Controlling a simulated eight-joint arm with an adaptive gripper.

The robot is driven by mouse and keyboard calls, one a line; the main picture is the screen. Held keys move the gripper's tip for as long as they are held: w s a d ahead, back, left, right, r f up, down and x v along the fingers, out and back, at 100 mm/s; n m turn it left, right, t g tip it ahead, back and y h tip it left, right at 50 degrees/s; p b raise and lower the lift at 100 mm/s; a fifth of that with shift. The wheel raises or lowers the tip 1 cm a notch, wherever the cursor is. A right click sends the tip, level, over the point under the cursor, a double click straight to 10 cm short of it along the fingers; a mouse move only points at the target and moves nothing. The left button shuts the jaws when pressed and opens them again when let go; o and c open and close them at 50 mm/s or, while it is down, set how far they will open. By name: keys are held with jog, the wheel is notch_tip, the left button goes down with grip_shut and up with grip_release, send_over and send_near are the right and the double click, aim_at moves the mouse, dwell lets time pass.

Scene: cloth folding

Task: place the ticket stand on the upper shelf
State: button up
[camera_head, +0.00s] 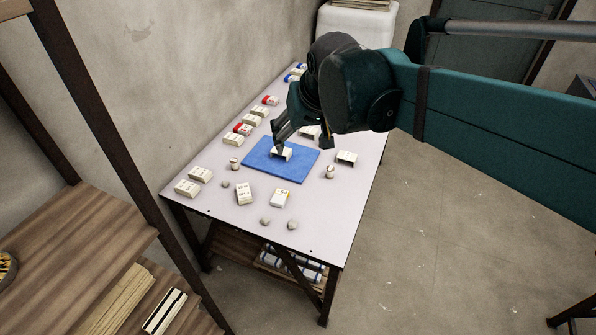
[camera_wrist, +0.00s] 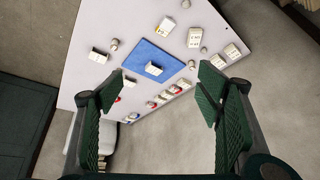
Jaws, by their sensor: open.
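A small white ticket stand with dark marks (camera_head: 283,154) sits on a blue cloth (camera_head: 300,170) on the table. In the wrist view the stand (camera_wrist: 153,68) lies ahead, between and beyond my fingers, on the blue cloth (camera_wrist: 175,55). Two similar white stands are nearby, one right of the cloth (camera_head: 346,157) and one at its far edge (camera_head: 308,132). My gripper (camera_head: 303,143) is open and empty, above the cloth; in the wrist view its green fingers (camera_wrist: 158,92) are wide apart. A wooden shelf unit (camera_head: 70,240) stands at the lower left, with an upper board and a lower one.
Several white boxes, some with red or blue parts (camera_head: 243,129), line the table's wall side. Small jars (camera_head: 330,171) and grey stones (camera_head: 292,224) lie around the cloth. Dark shelf posts (camera_head: 100,120) rise at the left. A round yellowish item (camera_head: 6,268) sits on the shelf.

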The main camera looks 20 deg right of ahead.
jog(key=s+a+f+n, duration=0.1)
jog(key=s+f, duration=0.2)
jog(key=s, duration=0.3)
jog(key=s+a+f+t, duration=0.1)
jog(key=s+f, duration=0.3)
jog(key=s, duration=0.2)
jog(key=shift+s+a+n, duration=0.2)
jog(key=shift+a+n, duration=0.1)
jog(key=shift+n, duration=0.1)
jog(key=shift+o, duration=0.5)
jog(key=shift+w, duration=0.1)
jog(key=w+d+r+m, duration=0.1)
jog(key=w+d+r, duration=0.15)
jog(key=w, duration=0.65)
jog(key=w+d+r+m, duration=0.1)
jog(key=w+d+r, duration=0.15)
jog(key=w, duration=0.55)
jog(key=m+g+h, duration=0.3)
jog(key=m+g, duration=0.1)
jog(key=m, duration=0.3)
send_over(309, 133)
jog(key=a, duration=0.2)
notch_tip(309, 133, down, 31)
jog(key=shift+r, duration=0.2)
jog(key=shift+w+d+f, duration=0.1)
jog(key=shift+d+f, duration=0.05)
